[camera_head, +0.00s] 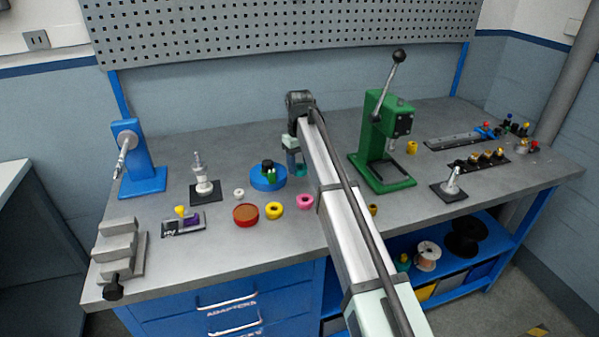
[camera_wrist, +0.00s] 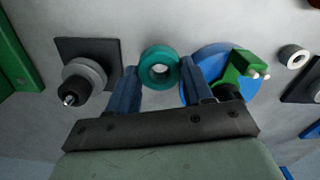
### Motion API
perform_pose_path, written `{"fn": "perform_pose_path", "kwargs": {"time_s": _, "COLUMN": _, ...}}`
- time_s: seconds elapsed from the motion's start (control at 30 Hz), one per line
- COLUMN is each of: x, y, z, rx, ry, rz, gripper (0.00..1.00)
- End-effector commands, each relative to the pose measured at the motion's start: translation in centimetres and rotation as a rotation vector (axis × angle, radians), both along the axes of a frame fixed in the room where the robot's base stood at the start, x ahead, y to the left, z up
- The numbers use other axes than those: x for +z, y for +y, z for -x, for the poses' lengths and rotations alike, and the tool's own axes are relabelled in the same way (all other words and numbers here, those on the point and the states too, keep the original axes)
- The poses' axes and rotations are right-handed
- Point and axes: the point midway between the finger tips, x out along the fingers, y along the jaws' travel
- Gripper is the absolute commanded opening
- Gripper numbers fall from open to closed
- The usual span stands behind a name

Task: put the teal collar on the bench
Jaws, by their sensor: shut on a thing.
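The teal collar (camera_wrist: 159,66) is a thick ring with a pale centre hole, held between the two blue fingers of my gripper (camera_wrist: 157,88) in the wrist view. The gripper is shut on its sides, over the grey bench (camera_wrist: 150,22). In the head view my gripper (camera_head: 294,162) is over the back middle of the bench (camera_head: 225,150), just right of the blue round base. My arm hides much of the collar there. I cannot tell the gap between collar and bench.
A grey post on a black plate (camera_wrist: 70,47) stands left of the collar in the wrist view. The blue base (camera_wrist: 225,62) with a green clamp (camera_wrist: 240,72) is close on the right. A green press (camera_head: 385,170), pink ring (camera_head: 305,202) and yellow ring (camera_head: 274,211) stand nearby.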

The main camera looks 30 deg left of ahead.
Motion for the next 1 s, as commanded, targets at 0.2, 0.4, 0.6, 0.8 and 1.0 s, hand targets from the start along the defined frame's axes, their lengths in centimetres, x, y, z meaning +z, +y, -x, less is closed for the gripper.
{"fn": "perform_pose_path", "kwargs": {"time_s": 0.2, "x": -2.6, "y": 0.0, "z": 0.0, "rx": -0.001, "ry": 0.001, "rz": 0.001, "gripper": 0.21}}
{"fn": "perform_pose_path", "kwargs": {"time_s": 0.4, "x": -3.3, "y": 0.0, "z": 0.0, "rx": -0.001, "ry": 0.000, "rz": 0.000, "gripper": 0.21}}
{"fn": "perform_pose_path", "kwargs": {"time_s": 0.6, "x": -3.4, "y": 0.0, "z": 0.0, "rx": -0.001, "ry": 0.000, "rz": 0.000, "gripper": 0.21}}
{"fn": "perform_pose_path", "kwargs": {"time_s": 0.8, "x": -3.6, "y": 0.0, "z": 0.0, "rx": -0.001, "ry": 0.000, "rz": 0.000, "gripper": 0.60}}
{"fn": "perform_pose_path", "kwargs": {"time_s": 1.0, "x": -3.6, "y": 0.0, "z": 0.0, "rx": -0.001, "ry": 0.000, "rz": 0.000, "gripper": 0.61}}
